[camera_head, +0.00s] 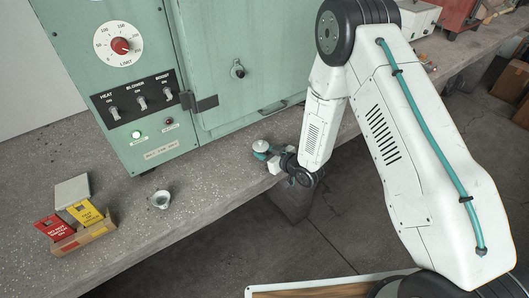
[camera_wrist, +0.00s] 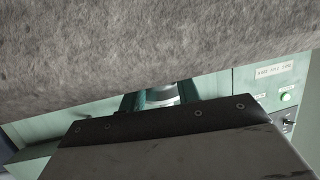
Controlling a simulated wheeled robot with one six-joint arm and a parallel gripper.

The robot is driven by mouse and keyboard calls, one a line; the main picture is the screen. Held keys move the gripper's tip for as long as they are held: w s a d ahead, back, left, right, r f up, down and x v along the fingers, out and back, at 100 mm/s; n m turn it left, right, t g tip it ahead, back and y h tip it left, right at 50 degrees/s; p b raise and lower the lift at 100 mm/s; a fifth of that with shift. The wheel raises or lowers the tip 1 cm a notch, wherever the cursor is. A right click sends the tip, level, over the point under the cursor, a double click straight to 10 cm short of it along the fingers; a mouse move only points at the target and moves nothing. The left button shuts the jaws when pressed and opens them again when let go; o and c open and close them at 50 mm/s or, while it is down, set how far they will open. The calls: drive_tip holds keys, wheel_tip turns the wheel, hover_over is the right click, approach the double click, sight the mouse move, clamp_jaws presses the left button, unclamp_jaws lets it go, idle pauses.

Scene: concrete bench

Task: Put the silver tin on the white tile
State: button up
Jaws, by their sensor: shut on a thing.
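The silver tin (camera_head: 261,145) is in my gripper (camera_head: 264,153), at the front edge of the bench before the green oven. My gripper is shut on it, with teal fingers on its sides. In the wrist view the tin (camera_wrist: 161,95) shows between the fingers (camera_wrist: 160,101), partly hidden by the dark gripper body. I cannot tell whether the tin touches the bench. A pale, square, flat-sided piece (camera_head: 73,190) at the left of the bench may be the white tile; its lower part is hidden behind a small box.
The small box (camera_head: 88,240) holds a red and a yellow packet. A small metal cup (camera_head: 159,199) stands between it and my gripper. The green oven (camera_head: 130,90) blocks the back. Speckled bench (camera_head: 125,215) is bare around the cup.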

drive_tip(key=shift+f, duration=0.15)
drive_tip(key=o, duration=1)
drive_tip(key=shift+c, duration=0.2)
